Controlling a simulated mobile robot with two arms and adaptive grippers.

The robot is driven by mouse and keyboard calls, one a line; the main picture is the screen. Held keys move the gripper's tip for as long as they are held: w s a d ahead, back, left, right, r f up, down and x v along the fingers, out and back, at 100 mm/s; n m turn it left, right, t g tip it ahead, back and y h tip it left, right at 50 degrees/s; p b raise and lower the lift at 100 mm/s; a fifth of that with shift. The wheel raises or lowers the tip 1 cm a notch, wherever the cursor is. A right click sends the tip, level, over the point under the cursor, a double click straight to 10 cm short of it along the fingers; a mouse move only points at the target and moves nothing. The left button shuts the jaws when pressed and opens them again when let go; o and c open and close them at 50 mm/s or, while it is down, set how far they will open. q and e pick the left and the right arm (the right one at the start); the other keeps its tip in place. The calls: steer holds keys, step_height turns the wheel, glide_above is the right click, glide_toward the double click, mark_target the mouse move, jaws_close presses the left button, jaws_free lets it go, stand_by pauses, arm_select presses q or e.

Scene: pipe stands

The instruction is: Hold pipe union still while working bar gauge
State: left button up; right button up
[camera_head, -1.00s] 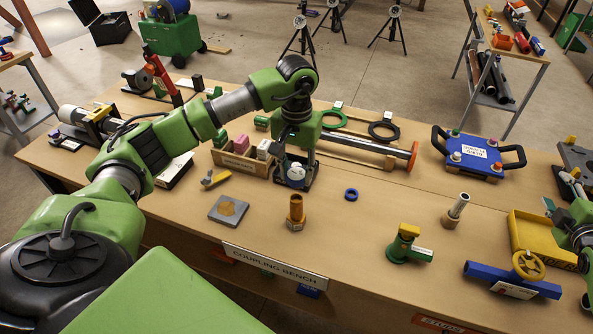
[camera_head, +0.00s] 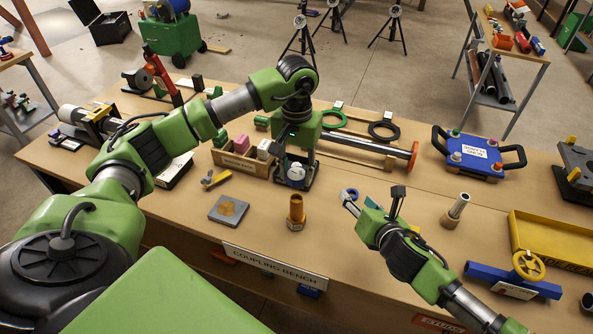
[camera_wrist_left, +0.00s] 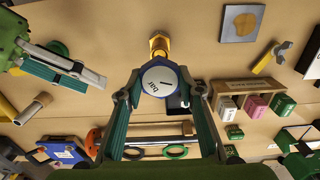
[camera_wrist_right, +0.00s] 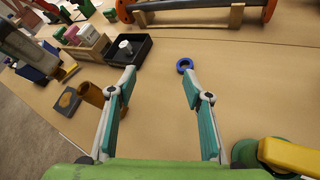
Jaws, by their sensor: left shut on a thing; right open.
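The brass-orange pipe union (camera_head: 296,213) stands upright on the bench; it also shows in the left wrist view (camera_wrist_left: 158,42) and in the right wrist view (camera_wrist_right: 90,95). My left gripper (camera_head: 294,165) is shut on the bar gauge (camera_wrist_left: 160,78), which has a white dial and a blue rim. The gauge is behind the union in the head view; I see no contact. My right gripper (camera_head: 371,196) is open and empty, right of the union and close to a blue ring (camera_wrist_right: 185,65). The ring lies beyond its fingertips in the right wrist view.
A black tray (camera_wrist_right: 143,58) holding a white part stands behind the union. A grey plate (camera_head: 228,210) lies left of it. A green fitting with a yellow top (camera_wrist_right: 285,155) is near my right gripper. A blue valve (camera_head: 512,280) and yellow tray (camera_head: 550,240) are at right.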

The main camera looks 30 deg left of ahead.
mark_target(299, 221)
steer(key=s+a+f+n, duration=0.1)
steer(key=s+a+n, duration=0.1)
steer(key=s, duration=0.2)
steer(key=s+a+f+n+g, duration=0.1)
steer(key=s+a+f+n, duration=0.1)
steer(key=s, duration=0.1)
steer(key=s+a+f+n+g, duration=0.1)
steer(key=s+a+n, duration=0.1)
steer(key=s, duration=0.2)
steer(key=shift+s+a+f+n+y, duration=0.3)
steer(key=shift+s+a+f+y, duration=0.05)
steer(key=shift+y, duration=0.05)
steer(key=shift+s+a+f, duration=0.1)
steer(key=shift+s+f, duration=0.1)
steer(key=shift+s, duration=0.05)
steer(key=shift+w+a+f, duration=0.2)
steer(key=shift+a+f, duration=0.15)
steer(key=shift+x, duration=4.4)
steer(key=c, duration=1)
steer(key=shift+d+f, duration=0.15)
steer(key=shift+f, duration=0.1)
